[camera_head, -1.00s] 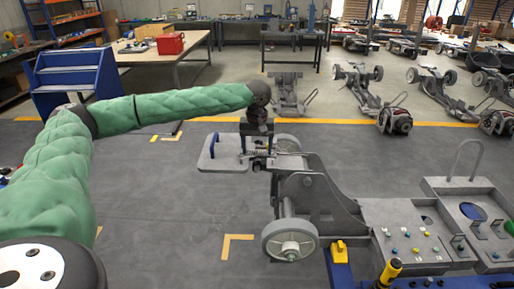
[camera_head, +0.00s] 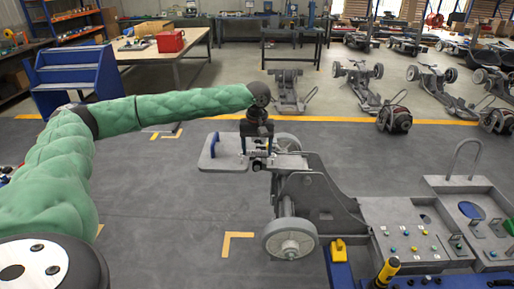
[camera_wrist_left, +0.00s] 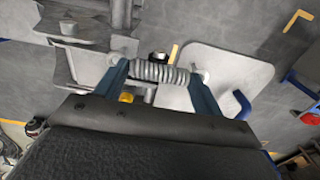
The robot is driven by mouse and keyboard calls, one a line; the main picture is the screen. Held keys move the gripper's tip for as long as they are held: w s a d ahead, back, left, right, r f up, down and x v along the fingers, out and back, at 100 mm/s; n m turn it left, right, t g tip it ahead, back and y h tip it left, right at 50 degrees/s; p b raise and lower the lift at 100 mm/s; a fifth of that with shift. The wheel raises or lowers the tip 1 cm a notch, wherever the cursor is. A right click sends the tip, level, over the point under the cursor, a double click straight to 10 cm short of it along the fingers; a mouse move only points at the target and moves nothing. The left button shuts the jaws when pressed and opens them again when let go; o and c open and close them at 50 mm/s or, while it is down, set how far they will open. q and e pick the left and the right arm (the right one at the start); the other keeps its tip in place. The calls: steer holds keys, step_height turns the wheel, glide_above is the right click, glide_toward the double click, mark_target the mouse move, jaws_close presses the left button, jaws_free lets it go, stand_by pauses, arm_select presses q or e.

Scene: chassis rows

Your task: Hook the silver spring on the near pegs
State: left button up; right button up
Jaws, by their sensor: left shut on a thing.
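The silver spring (camera_wrist_left: 160,72) is a short grey coil lying across the left wrist view between the two blue fingers of my left gripper (camera_wrist_left: 158,80). The gripper is shut on it, one finger near each end. In the head view my left gripper (camera_head: 258,160) hangs over the rear of the grey chassis (camera_head: 318,195), beside its flat plate. I cannot make out the near pegs clearly, nor whether the spring's ends touch any peg. My right gripper is not in view.
The flat light-grey plate (camera_head: 216,158) with a blue handle (camera_head: 245,143) lies left of the gripper. A wheel (camera_head: 290,239) stands at the near side. A panel with coloured knobs (camera_head: 405,232) and a yellow-handled tool (camera_head: 388,270) are at the right.

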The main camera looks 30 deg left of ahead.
arm_select(q)
steer(key=shift+f+p, duration=0.3)
steer(key=shift+f, duration=0.45)
stand_by(0.3)
steer(key=shift+f, duration=1.05)
stand_by(0.6)
steer(key=o, duration=1)
